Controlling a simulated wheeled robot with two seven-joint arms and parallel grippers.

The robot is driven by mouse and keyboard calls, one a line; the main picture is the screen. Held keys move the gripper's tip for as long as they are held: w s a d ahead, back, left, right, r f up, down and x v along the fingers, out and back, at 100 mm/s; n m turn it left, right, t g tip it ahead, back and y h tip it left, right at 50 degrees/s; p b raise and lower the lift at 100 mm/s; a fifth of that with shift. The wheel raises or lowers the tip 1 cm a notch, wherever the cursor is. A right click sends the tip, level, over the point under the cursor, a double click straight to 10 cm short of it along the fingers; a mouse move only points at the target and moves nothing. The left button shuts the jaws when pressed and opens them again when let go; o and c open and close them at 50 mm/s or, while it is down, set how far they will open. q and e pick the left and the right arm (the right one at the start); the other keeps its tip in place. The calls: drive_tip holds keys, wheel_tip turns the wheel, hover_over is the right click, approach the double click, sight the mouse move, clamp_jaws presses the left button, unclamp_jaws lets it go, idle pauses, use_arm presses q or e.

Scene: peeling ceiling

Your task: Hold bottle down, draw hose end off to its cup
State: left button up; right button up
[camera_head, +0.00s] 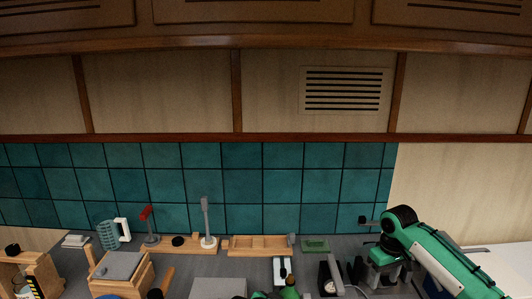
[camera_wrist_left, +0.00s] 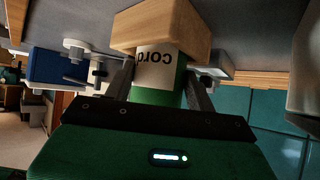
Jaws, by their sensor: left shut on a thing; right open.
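In the left wrist view, a green bottle (camera_wrist_left: 158,97) with a white label shows upside down in the picture. My left gripper (camera_wrist_left: 160,78) is shut on it, one dark finger on each side. The end of the bottle away from the gripper meets a wooden block (camera_wrist_left: 160,27). In the head view, my right gripper (camera_head: 385,281) points down over the right part of the counter, open and empty. A dark device with a pale curved strip (camera_head: 338,276) stands to its left; I cannot tell whether this is the hose. I cannot identify the cup with certainty.
On the counter stand a wooden tray (camera_head: 262,246), a green sponge-like block (camera_head: 315,245), a grey post (camera_head: 206,222), a red-topped post (camera_head: 148,226), a teal mug-like thing (camera_head: 110,234) and a wooden box (camera_head: 122,272). A teal tiled wall (camera_head: 195,184) closes the back.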

use_arm(q)
drive_tip(key=o, duration=1.9)
drive_tip(key=shift+r, duration=0.1)
